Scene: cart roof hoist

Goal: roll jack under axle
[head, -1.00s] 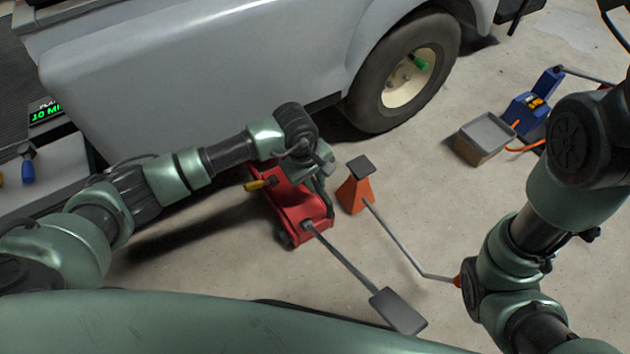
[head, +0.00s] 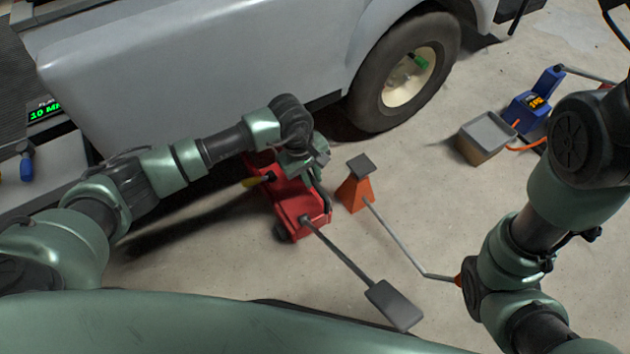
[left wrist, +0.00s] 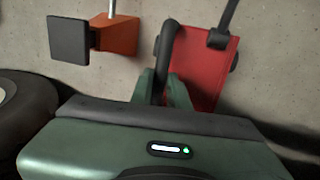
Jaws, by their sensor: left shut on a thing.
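The red floor jack (head: 290,205) stands on the concrete beside the grey cart (head: 210,75), with its far end close to the body's lower edge. A grey rod with a flat pedal (head: 394,305) reaches from its near end. My left gripper (left wrist: 162,85) is shut on the jack's dark carry bar (left wrist: 166,50); the red jack body (left wrist: 205,75) shows behind it in the left wrist view. The axle is hidden under the cart. My right arm (head: 550,195) shows at the right, but its gripper is out of view.
An orange stand (head: 355,192) with a dark square top and a long bent rod stands just right of the jack. The cart's wheel (head: 400,75) is beyond it. The floor near the pedal is open.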

